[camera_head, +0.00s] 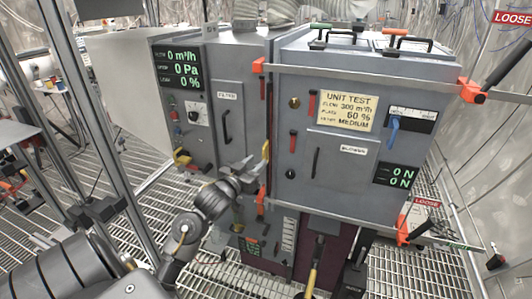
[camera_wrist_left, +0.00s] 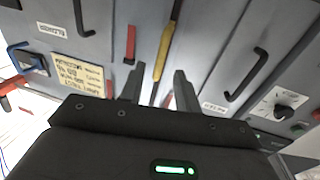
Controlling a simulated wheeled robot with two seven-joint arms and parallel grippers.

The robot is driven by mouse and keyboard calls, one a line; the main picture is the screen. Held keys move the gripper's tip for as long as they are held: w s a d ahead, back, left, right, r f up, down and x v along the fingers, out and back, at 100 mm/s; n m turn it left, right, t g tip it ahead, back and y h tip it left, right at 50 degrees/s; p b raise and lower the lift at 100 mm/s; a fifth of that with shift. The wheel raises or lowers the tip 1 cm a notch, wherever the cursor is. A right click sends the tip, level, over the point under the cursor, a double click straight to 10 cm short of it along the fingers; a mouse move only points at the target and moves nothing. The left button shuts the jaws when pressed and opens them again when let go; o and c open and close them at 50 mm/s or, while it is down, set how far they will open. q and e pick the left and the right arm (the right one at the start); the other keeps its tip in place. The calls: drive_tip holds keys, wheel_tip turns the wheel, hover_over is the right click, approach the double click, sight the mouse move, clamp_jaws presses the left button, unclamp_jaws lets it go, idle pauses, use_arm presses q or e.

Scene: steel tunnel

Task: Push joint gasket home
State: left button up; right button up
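The joint runs upright between the filter box (camera_head: 228,65) and the blower box (camera_head: 330,185). A narrow strip in this joint, which looks like the gasket, shows a yellow length (camera_head: 266,151) beside my left gripper. My left gripper (camera_head: 256,164) is at the joint in the head view. In the left wrist view its fingers (camera_wrist_left: 158,84) stand apart with nothing between them, pointing at the yellow length. I cannot tell whether they touch it. My right gripper is not in view.
Orange clamps with black handles (camera_head: 472,91) sit at the blower box's corners. "LOOSE" labels (camera_head: 424,202) hang near the right ones. A door handle (camera_wrist_left: 246,75) stands out from the filter box. A metal post (camera_head: 85,100) rises at left; grating (camera_head: 135,195) covers the floor.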

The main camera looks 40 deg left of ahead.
sight(269, 146)
use_arm(q)
drive_tip(key=w, duration=0.4)
drive_tip(key=w+a, duration=0.1)
drive_tip(key=w, duration=0.2)
drive_tip(key=shift+p, duration=0.3)
